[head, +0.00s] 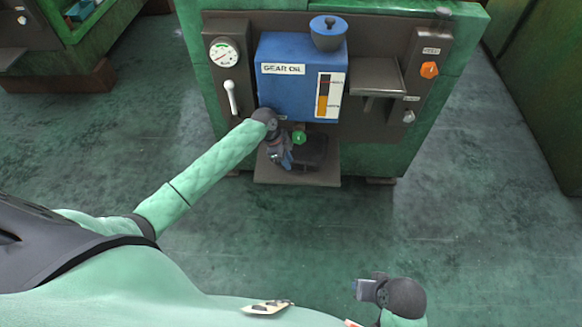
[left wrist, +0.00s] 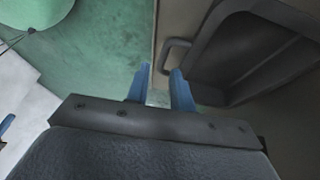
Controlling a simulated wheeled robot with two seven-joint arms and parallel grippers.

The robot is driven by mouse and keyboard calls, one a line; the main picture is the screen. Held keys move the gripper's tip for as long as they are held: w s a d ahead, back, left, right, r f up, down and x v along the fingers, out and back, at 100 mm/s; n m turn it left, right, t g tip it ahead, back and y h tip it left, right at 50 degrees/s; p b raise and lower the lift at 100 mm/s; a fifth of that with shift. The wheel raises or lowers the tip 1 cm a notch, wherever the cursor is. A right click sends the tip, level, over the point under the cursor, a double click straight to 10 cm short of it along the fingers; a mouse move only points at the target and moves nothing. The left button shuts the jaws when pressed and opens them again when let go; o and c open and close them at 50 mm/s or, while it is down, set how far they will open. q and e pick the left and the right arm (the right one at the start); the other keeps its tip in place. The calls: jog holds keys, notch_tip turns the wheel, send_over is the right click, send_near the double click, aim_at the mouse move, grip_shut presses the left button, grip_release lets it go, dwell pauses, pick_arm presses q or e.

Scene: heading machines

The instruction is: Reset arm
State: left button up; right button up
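My left arm reaches to the front of the green machine. My left gripper (head: 287,161) is low at its panel, below the blue gear oil tank (head: 285,85) and beside a green knob (head: 299,138). In the left wrist view its two blue fingers (left wrist: 160,72) stand apart with a gap and nothing clear between them, close to a small handle (left wrist: 176,50). Whether they touch the machine I cannot tell. My right gripper (head: 366,290) is at the bottom of the head view, over the floor and away from the machine; its finger opening is not clear.
The tank has a dark round cap (head: 328,35) and a level gauge (head: 329,97). A dial (head: 223,53), a white lever (head: 231,97) and an orange knob (head: 429,70) are on the panel. A ledge (head: 320,176) juts out below. Floor (head: 460,215) is clear at right.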

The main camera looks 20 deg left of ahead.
pick_arm(q)
jog(key=shift+a+r, duration=0.2)
jog(key=shift+r, duration=0.3)
pick_arm(e)
jog(key=shift+w, duration=0.15)
pick_arm(q)
jog(key=shift+s, duration=0.1)
